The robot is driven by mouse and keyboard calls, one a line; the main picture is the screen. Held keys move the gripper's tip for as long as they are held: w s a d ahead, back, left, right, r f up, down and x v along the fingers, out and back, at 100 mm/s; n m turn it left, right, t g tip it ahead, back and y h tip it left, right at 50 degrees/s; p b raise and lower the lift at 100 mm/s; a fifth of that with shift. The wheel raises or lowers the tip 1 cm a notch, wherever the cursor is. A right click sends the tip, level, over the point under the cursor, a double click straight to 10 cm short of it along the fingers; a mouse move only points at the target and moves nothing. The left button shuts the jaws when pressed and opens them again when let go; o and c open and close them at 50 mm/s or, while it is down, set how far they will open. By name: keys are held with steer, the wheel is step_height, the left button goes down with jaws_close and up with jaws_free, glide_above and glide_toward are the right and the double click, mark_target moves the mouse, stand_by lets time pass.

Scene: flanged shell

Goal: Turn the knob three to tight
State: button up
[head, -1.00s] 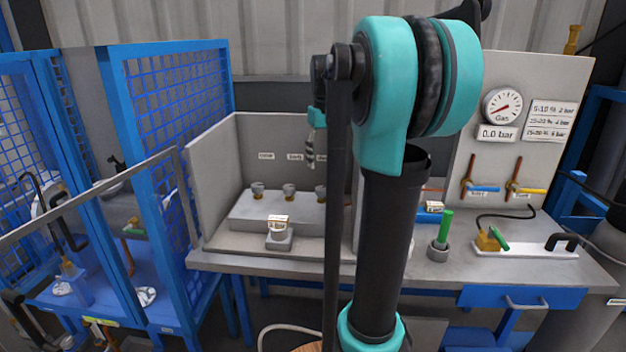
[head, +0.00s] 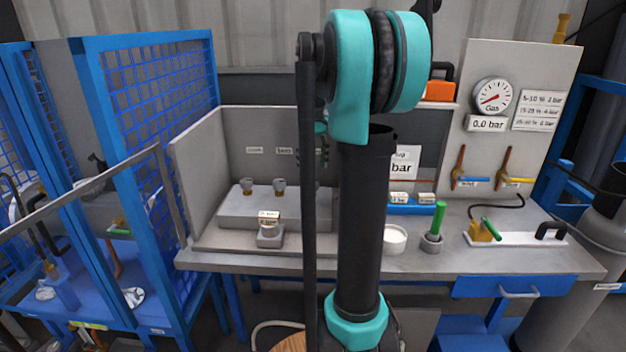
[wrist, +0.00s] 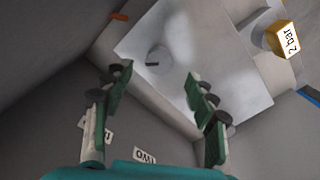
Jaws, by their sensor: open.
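A grey block (head: 235,207) on the bench carries a row of small knobs. The left knob (head: 247,187) and the middle knob (head: 279,186) show in the head view; the right end of the row is hidden behind my arm. My gripper (head: 323,155) is partly hidden by the arm, above the block's right end. In the wrist view my gripper (wrist: 158,72) is open, with one round grey knob (wrist: 158,59) beyond and between the fingertips, apart from them. Small labels are on the wall behind; their words are hard to read.
A small block with a label (head: 270,235) stands in front of the knob block; a yellow one marked 2 bar (wrist: 283,40) shows in the wrist view. A gas gauge (head: 492,96), green-handled post (head: 438,220) and white cup (head: 394,239) are to the right. A blue mesh cage (head: 150,110) stands left.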

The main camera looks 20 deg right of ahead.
mark_target(312, 183)
step_height(312, 183, down, 6)
steer(key=shift+r, duration=0.15)
stand_by(0.3)
steer(key=c, duration=1.2)
steer(key=shift+o, duration=0.2)
steer(key=shift+m, duration=0.3)
steer(key=m, duration=0.4)
steer(key=shift+a+m, duration=0.1)
steer(key=shift+m, duration=2.5)
